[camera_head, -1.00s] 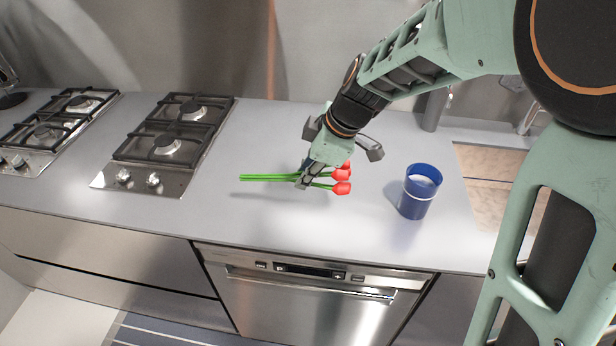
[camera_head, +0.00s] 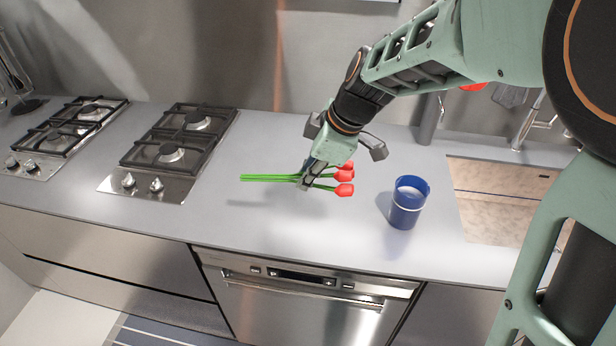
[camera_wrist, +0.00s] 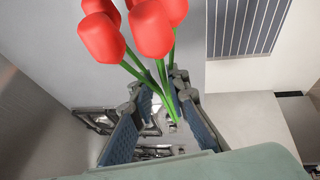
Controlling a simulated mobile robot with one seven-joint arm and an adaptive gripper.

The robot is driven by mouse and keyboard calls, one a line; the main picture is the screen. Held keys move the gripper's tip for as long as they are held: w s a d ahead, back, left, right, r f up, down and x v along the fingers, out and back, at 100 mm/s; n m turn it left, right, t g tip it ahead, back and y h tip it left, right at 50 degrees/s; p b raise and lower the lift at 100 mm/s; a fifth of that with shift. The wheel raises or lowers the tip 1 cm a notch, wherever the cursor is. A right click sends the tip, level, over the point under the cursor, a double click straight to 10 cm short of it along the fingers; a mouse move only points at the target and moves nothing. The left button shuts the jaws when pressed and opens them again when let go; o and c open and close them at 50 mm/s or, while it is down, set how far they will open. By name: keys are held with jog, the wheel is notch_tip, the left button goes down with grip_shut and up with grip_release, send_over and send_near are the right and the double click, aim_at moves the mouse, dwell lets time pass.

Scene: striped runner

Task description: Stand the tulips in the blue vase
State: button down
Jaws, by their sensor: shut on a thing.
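The tulips (camera_head: 344,175) are a bunch with red heads and green stems. My gripper (camera_head: 306,181) is shut on their stems and holds them roughly level, heads to the right, above the counter; a shadow lies below the stems. In the wrist view the tulips' red heads (camera_wrist: 150,28) rise past my gripper's fingers (camera_wrist: 160,118), with the stems between them. The blue vase (camera_head: 407,203) stands upright on the counter to the right of the tulip heads, apart from them. Its open top faces up.
Two gas hobs, one nearer (camera_head: 165,155) and one farther left (camera_head: 62,138), are set in the grey counter (camera_head: 260,228). A sink (camera_head: 500,200) lies right of the vase, with a tap (camera_head: 530,120) behind. The counter between hob and vase is clear.

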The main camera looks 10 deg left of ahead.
jog(key=shift+r+p, duration=2)
jog(key=shift+r, duration=2.2)
